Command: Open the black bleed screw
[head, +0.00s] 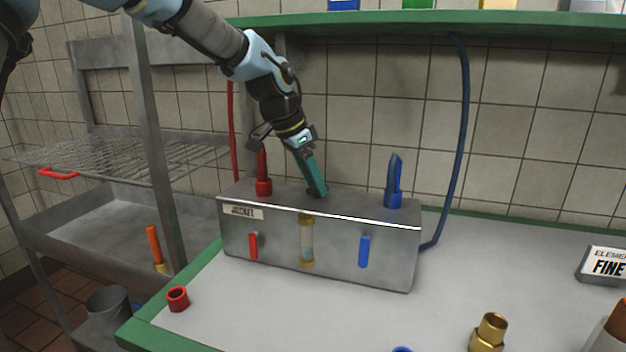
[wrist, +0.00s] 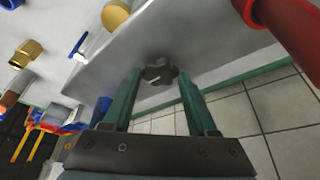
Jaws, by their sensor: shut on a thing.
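The black bleed screw (wrist: 159,72) is a dark lobed knob on top of the grey metal block labelled JACKET (head: 335,262). My gripper (head: 316,191) reaches down to the block's top from above, tilted. In the wrist view, my gripper's two green fingers (wrist: 160,78) stand on either side of the screw, shut on it at the fingertips. In the head view the fingers mostly hide the screw; only a dark bit shows at their tips.
A red connector (head: 263,186) stands left of my gripper and a blue connector (head: 393,198) right of it. The block's front has a red handle (head: 253,246), a sight glass (head: 307,238) and a blue handle (head: 364,251). A green shelf (head: 420,22) hangs above.

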